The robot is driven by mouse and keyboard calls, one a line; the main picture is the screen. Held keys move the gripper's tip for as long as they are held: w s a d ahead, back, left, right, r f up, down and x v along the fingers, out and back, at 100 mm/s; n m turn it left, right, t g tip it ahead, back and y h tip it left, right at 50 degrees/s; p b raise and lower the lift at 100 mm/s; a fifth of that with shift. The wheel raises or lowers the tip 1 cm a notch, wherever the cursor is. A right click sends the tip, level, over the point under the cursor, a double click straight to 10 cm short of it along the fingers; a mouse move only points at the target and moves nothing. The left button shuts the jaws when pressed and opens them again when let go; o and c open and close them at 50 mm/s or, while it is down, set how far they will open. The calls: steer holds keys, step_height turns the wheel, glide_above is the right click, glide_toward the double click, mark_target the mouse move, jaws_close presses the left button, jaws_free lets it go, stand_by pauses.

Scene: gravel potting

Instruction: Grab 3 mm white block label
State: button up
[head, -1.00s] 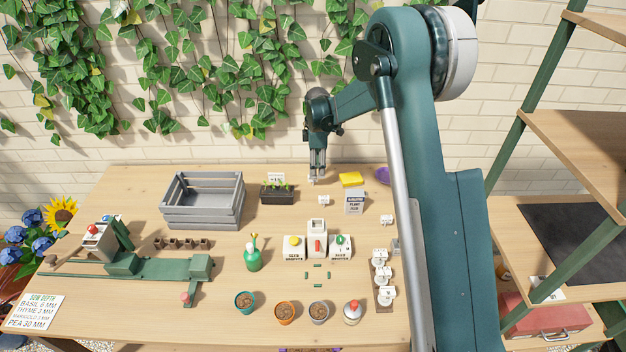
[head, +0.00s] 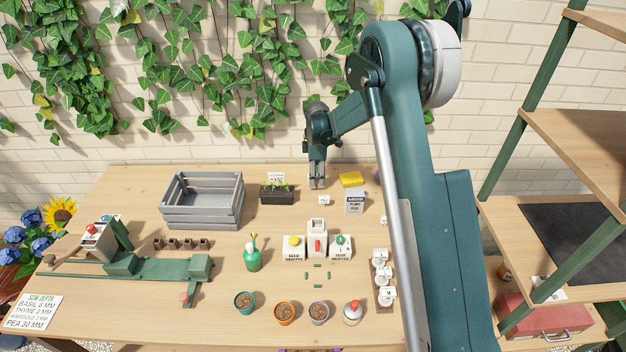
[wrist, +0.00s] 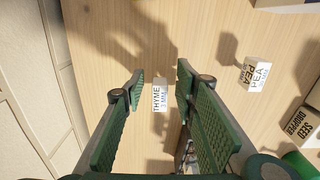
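A small white block (head: 324,200) stands on the wooden table below my gripper (head: 317,187). In the wrist view the block (wrist: 160,96) reads "THYME 3 MM". It appears between my two green-padded fingers there, with space on both sides. My gripper (wrist: 160,76) is open and empty, its fingers pointing down. In the head view the fingertips are just behind and above the block, not visibly touching it.
A white PEA block (wrist: 257,76) stands off to one side. A black seedling tray (head: 277,195) is left of my gripper; a grey plant food box (head: 355,203) and yellow sponge (head: 352,179) are right. Seed droppers (head: 340,247) stand nearer the front.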

stand_by(0.3)
steer(key=c, duration=0.8)
steer(key=shift+r+p, duration=0.5)
steer(key=shift+r, duration=4.55)
